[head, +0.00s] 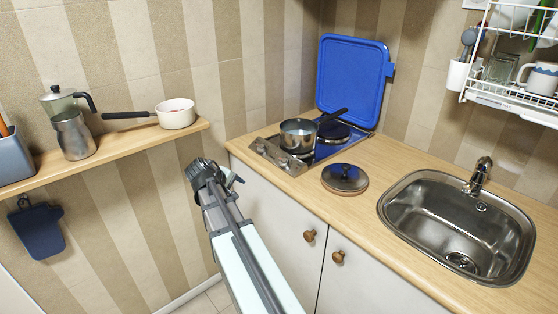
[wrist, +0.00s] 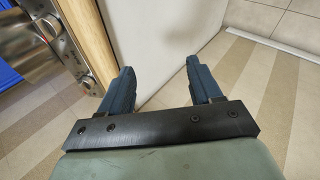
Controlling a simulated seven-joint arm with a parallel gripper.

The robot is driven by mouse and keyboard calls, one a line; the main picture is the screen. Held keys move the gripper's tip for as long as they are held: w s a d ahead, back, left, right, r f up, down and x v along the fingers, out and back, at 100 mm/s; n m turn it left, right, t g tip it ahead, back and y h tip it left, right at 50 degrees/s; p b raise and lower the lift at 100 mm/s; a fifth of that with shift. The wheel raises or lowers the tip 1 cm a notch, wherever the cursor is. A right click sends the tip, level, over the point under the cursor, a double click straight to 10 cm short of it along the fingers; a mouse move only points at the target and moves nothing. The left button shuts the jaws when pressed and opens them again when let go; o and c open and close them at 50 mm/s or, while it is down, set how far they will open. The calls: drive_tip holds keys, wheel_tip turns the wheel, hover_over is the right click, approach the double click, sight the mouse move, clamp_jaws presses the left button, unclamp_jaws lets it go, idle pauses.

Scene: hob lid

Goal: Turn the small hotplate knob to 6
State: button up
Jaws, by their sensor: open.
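The hob (head: 325,150) is set in the counter's back left corner, with its blue lid (head: 352,72) standing open against the wall. Its steel knob panel (head: 279,158) faces the front left edge. The knobs are small there, and I cannot read their numbers or tell which one is the small hotplate's. In the wrist view, part of the panel with round knobs (wrist: 89,86) shows at the upper left, beyond the wooden edge. My gripper (head: 236,181) is open and empty, left of the counter front and apart from the knobs; it also shows in the wrist view (wrist: 160,66).
A saucepan (head: 298,137) stands on the hob, its handle pointing back right. A round pot lid (head: 344,179) lies on the counter (head: 385,160), left of the sink (head: 450,225). A wooden shelf (head: 110,150) with a moka pot (head: 72,135) and white pan (head: 176,113) is left.

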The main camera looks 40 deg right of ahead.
drive_tip(key=s+d+r+n+g+h, duration=0.1)
drive_tip(key=d+r+n+g+h, duration=0.1)
drive_tip(key=d+r+n+h, duration=0.65)
drive_tip(key=n+y, duration=0.3)
drive_tip(key=n, duration=0.4)
approach(282, 159)
drive_tip(key=x, duration=0.8)
drive_tip(key=shift+d, duration=0.1)
drive_tip(key=c, duration=1)
